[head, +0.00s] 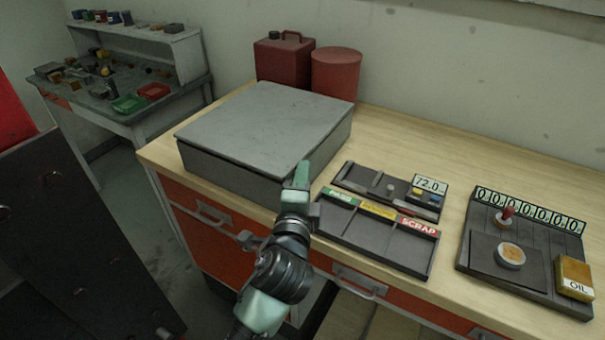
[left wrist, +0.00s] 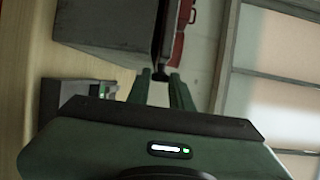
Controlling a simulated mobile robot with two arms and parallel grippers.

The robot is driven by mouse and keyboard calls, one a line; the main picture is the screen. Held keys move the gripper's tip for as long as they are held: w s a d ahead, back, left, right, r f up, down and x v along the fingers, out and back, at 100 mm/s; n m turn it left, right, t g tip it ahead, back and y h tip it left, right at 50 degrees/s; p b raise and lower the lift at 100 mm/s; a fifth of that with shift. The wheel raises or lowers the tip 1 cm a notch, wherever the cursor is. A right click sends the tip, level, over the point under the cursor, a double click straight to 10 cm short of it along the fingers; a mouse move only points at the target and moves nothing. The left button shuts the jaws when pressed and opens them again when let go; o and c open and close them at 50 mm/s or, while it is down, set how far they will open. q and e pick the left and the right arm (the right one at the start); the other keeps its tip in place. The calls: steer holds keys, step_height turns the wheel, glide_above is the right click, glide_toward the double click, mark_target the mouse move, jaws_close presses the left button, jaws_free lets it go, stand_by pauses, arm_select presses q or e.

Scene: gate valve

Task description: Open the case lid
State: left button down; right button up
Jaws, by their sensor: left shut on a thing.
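The case (head: 235,175) is a wide, flat grey box on the workbench. Its flat lid (head: 265,118) lies over the top, with a thin dark gap under the lid along the front. My left gripper (head: 303,172) is at the front right corner of the case, shut on the lid's edge. In the left wrist view the case (left wrist: 105,28) is at the top, and the dark lid edge (left wrist: 160,45) runs down to between the fingertips of my left gripper (left wrist: 160,78). My right gripper is not in view.
A red can (head: 283,60) and a red drum (head: 336,74) stand behind the case. A sorting tray (head: 375,240) and a counter panel (head: 525,250) lie to the right. Drawer handles (head: 358,280) stick out from the bench front. A side table (head: 130,105) stands at the left.

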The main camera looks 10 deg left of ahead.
arm_select(q)
steer(key=w+d+r+m+g+p, duration=0.1)
steer(key=w+r+g+p, duration=0.2)
steer(key=r+p, duration=0.6)
steer(key=w+d+r+m+g+p, duration=0.1)
steer(key=w+r+g+p, duration=0.2)
steer(key=r+p, duration=0.6)
steer(key=shift+w+d+r+y, duration=0.2)
steer(key=shift+d+r+y, duration=0.15)
steer(key=shift+r, duration=0.65)
steer(key=c, duration=1.3)
jaws_free()
